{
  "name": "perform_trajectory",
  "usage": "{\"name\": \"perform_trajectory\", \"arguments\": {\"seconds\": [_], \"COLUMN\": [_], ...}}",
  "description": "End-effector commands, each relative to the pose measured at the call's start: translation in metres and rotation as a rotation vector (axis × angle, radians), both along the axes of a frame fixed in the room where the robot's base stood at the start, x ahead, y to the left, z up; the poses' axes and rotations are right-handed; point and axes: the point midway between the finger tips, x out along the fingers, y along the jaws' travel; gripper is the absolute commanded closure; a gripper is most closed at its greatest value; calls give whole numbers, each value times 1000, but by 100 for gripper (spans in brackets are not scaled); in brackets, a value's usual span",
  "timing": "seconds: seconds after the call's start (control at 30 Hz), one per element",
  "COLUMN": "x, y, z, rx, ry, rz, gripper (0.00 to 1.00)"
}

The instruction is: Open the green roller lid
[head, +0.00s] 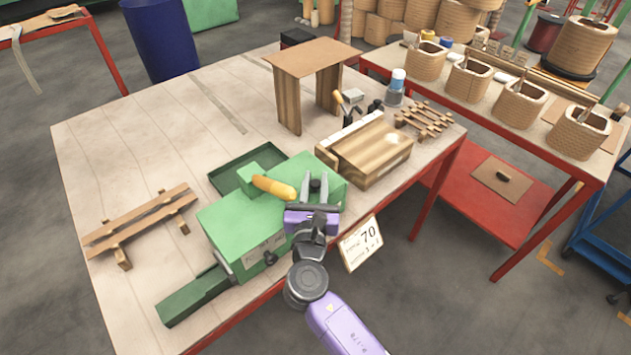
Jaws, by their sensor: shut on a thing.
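The green roller machine (240,222) stands near the front edge of the wooden table. Its green roller lid (303,162) is at the right part of the machine, partly hidden by my gripper. A yellow wooden handle (273,187) sticks out on top, left of my gripper. My gripper (316,180) is over the right end of the machine, with one finger on each side of a small dark knob (315,184). It is shut on this knob, which seems to belong to the lid. The exact contact is too small to see. How far the lid is raised cannot be told.
A wooden block box (375,155) stands close to the right of the machine. A small wooden stand (290,105) is behind it, and a wooden rack (145,225) lies to the left. A sign with "70" (361,243) hangs at the table's front edge.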

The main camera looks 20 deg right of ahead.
Motion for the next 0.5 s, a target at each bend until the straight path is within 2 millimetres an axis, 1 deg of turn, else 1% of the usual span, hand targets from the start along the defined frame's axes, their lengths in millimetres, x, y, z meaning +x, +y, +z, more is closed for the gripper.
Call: {"name": "perform_trajectory", "arguments": {"seconds": [0.33,0.5], "x": [0,0], "y": [1,1], "z": [0,7], "rx": [0,-7], "ry": [1,20], "rz": [1,1], "gripper": [100,100]}}
